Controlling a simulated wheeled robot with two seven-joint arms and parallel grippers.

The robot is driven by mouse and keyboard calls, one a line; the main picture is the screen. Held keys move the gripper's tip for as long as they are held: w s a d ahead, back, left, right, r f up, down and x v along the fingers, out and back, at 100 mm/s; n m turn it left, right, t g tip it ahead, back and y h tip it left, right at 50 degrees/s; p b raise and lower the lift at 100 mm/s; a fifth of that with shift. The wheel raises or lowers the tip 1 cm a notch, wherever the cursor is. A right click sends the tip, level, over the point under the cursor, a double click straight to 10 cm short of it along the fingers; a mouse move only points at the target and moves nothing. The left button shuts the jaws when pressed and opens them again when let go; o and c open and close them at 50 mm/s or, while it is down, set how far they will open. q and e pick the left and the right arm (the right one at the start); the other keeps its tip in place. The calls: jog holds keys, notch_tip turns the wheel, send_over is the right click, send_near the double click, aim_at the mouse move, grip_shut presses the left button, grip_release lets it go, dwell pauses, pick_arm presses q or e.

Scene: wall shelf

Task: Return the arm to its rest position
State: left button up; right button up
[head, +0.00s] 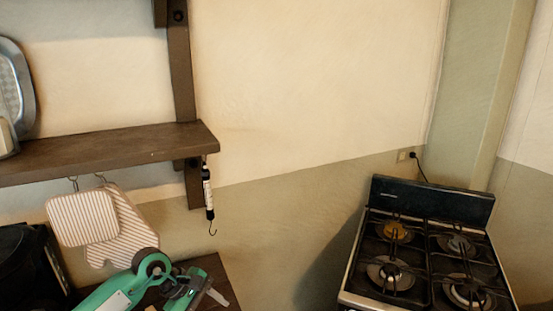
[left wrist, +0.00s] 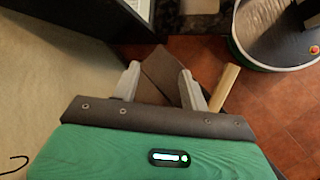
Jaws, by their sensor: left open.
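My left arm, green and grey, comes in at the bottom left of the head view. My left gripper (head: 208,294) is low in front of the wall, below the hanging hook scale and by the brown wooden surface. In the left wrist view the gripper (left wrist: 160,85) shows two grey fingers spread apart. Nothing is held between them; a brown wooden surface (left wrist: 160,68) shows beyond the gap. My right gripper is in neither view.
A wooden wall shelf (head: 110,150) is above the arm. Striped pot holders (head: 82,218) and a hook scale (head: 208,190) hang below it. A stove (head: 432,250) stands at right. A light wooden piece (left wrist: 225,85) shows beside the right finger in the wrist view.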

pick_arm(q)
jog(key=s+d+r+n+t+h, duration=0.4)
jog(key=d+r+n+t+h, duration=0.55)
jog(key=r+n, duration=0.45)
jog(key=a+f+n+t+y, duration=0.35)
jog(key=a+n+y, duration=0.4)
jog(key=n, duration=0.75)
jog(key=a+f+n+t+y, duration=0.3)
jog(key=a+n+t+y, duration=0.4)
jog(key=n, duration=0.8)
jog(key=s+a+f+n+g+y, duration=0.3)
jog(key=s+f+n+g+y, duration=0.1)
jog(key=s+f+n+g, duration=0.35)
jog(key=s+d+f+n+g+h, duration=0.1)
jog(key=s+f+n+g, duration=0.4)
jog(key=s, duration=0.4)
jog(key=s+f+n+g+h, duration=0.1)
jog(key=s+f+n+g, duration=0.2)
jog(key=s+f+g, duration=0.5)
notch_tip(320, 180, down, 29)
jog(key=s+t, duration=0.2)
jog(key=s+a+f+m+g, duration=0.1)
jog(key=s+a+f, duration=0.2)
jog(key=s+f, duration=1.6)
jog(key=shift+f, duration=0.95)
